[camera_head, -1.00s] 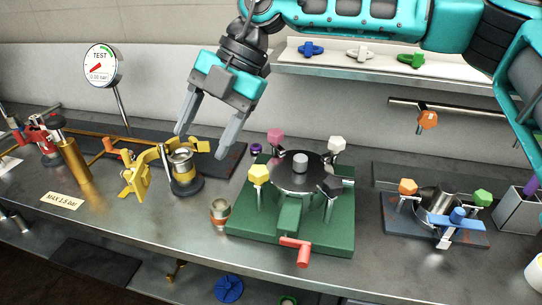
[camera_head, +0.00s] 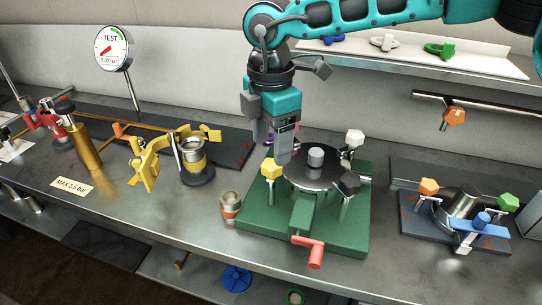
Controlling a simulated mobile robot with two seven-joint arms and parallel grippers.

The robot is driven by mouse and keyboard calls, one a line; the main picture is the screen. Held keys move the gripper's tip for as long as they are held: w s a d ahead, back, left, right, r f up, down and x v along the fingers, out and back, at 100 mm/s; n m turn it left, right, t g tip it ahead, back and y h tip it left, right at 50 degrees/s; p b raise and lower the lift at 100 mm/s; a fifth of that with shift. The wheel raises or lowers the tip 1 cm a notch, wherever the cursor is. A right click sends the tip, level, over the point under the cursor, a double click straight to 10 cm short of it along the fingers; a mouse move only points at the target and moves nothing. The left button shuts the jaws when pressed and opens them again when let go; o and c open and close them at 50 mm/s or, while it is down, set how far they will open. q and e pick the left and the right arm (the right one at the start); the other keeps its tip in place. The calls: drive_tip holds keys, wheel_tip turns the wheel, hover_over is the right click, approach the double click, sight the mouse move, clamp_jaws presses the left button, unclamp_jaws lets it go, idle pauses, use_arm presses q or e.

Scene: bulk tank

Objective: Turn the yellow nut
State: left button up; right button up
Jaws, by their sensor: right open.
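The yellow nut (camera_head: 271,169) sits on a post at the left of the green base (camera_head: 262,224), beside the round dark lid (camera_head: 322,175). My right gripper (camera_head: 271,152) is open and points down from above. Its fingertips are just above and behind the yellow nut in the picture; I cannot tell whether they touch it. On the same fixture are a white nut (camera_head: 355,138) and a black nut (camera_head: 348,183). The pink nut is mostly hidden behind my right gripper. My left gripper is not in view.
A red handle (camera_head: 315,252) sticks out at the base's front. A small metal jar (camera_head: 230,206) stands to its left, and a yellow clamp (camera_head: 150,165) farther left. A smaller fixture with a blue handle (camera_head: 480,221) is at the right. A shelf (camera_head: 480,62) runs behind.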

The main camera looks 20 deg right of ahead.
sight(271, 164)
drive_tip(key=shift+f, duration=2.25)
drive_tip(key=c, duration=1.1)
drive_tip(key=shift+o, duration=0.2)
